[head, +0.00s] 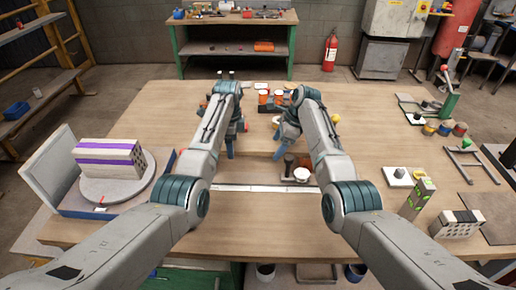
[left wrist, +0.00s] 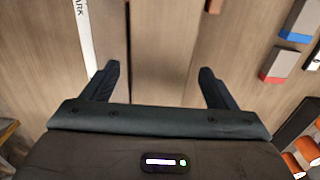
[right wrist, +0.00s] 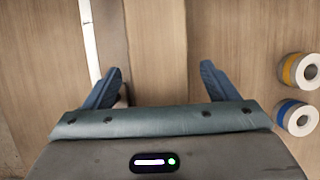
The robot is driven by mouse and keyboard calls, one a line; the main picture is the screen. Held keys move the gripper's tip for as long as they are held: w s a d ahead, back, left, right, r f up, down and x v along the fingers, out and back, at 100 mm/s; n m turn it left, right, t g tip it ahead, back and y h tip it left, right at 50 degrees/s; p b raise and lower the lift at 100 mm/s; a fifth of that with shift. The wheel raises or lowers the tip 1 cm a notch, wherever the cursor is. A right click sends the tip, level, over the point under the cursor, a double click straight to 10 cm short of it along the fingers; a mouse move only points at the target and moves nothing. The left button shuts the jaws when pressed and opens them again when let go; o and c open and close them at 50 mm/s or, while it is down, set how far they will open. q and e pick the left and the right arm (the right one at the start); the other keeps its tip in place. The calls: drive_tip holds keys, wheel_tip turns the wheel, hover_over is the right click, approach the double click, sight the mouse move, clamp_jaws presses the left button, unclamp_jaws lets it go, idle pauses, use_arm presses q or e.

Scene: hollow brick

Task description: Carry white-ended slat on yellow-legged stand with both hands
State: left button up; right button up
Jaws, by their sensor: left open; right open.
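A plain wooden slat, close in colour to the table, seems to run between my grippers in the head view (head: 258,144). It shows as a lengthwise band in the left wrist view (left wrist: 168,60) and the right wrist view (right wrist: 157,50). My left gripper (head: 236,138) is open, its fingers apart on either side of the band. My right gripper (head: 280,140) is open in the same way, nothing held. I cannot make out the slat's white ends or the stand's yellow legs; the arms hide part of that area.
A white strip (head: 262,188) lies on the table (head: 270,225) nearer me. A round white-topped item (head: 301,174) sits by my right arm. A striped brick (head: 110,158) rests on a turntable at left. A green-patterned block (head: 417,198) stands at right. The front middle is clear.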

use_arm(q)
drive_tip(key=c, duration=1.3)
use_arm(e)
drive_tip(key=c, duration=1.3)
use_arm(q)
drive_tip(key=shift+r, duration=0.1)
use_arm(e)
drive_tip(key=shift+r, duration=0.15)
